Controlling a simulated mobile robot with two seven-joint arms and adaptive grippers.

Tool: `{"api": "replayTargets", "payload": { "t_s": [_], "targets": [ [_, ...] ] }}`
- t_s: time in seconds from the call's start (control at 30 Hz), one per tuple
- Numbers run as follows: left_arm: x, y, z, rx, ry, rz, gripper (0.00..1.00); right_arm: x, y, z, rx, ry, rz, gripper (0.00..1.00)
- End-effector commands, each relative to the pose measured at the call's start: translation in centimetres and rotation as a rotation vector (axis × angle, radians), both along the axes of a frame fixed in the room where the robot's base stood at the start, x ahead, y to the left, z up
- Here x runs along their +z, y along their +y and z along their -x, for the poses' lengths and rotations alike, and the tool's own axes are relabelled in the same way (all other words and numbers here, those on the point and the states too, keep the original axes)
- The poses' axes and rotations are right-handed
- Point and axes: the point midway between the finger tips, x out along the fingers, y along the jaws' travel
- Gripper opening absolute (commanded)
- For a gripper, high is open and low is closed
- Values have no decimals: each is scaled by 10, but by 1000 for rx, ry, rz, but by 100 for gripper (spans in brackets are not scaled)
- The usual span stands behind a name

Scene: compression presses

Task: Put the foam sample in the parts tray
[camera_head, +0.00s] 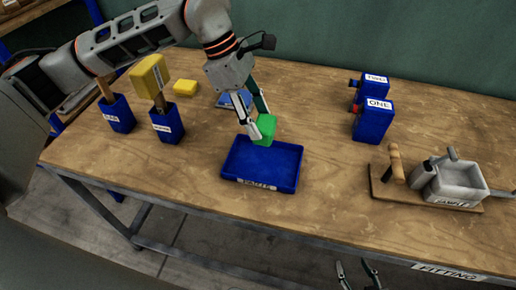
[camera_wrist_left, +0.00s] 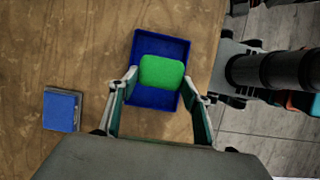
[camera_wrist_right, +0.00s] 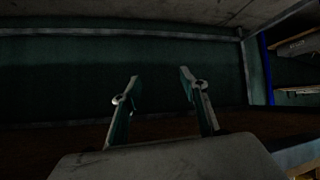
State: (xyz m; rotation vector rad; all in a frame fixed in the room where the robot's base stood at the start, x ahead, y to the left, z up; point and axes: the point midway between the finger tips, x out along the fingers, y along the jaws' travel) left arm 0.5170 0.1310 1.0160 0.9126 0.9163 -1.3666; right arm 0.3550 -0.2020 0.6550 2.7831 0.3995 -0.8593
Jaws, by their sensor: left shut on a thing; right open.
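A green foam block (camera_head: 264,128), which I take to be the foam sample, is held between the fingers of my left gripper (camera_head: 257,122). It also shows between the fingertips in the left wrist view (camera_wrist_left: 162,72). The blue parts tray (camera_head: 262,168) lies on the table with a label on its front wall. In the left wrist view the block overlaps the tray (camera_wrist_left: 153,98); its exact height above the tray floor is hard to tell. My right gripper (camera_head: 357,268) is open and empty, low in front of the table; it also shows in the right wrist view (camera_wrist_right: 158,77).
A blue pad (camera_wrist_left: 62,110) lies behind the tray. Blue boxes ONE (camera_head: 374,122) and TWO (camera_head: 372,90) and a grey press (camera_head: 455,182) stand right. Table around the tray is clear.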

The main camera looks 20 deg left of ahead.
Motion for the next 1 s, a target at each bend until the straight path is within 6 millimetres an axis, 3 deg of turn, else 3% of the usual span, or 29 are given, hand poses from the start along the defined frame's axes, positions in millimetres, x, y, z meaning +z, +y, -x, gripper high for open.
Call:
{"api": "replayTargets", "payload": {
  "t_s": [0.1, 0.3, 0.57, 0.8, 1.0],
  "targets": [
    [-31, 0, 2, 0, 5, 0, 32, 6, 0, -4, 0, -9, -1, 43],
    [-66, 0, 1, 0, 2, 1, 32, 15, 1, -9, 0, -24, -3, 43],
    [-84, 0, 1, 0, 1, 0, 32, 17, 1, -10, 0, -27, -4, 43],
    [-113, 0, 1, -1, 2, 1, 32, 16, 1, -9, 1, -22, -2, 43],
    [-114, 0, 0, -1, 0, 0, 32, 13, 0, -8, 0, -19, -1, 43]
  ]
}}
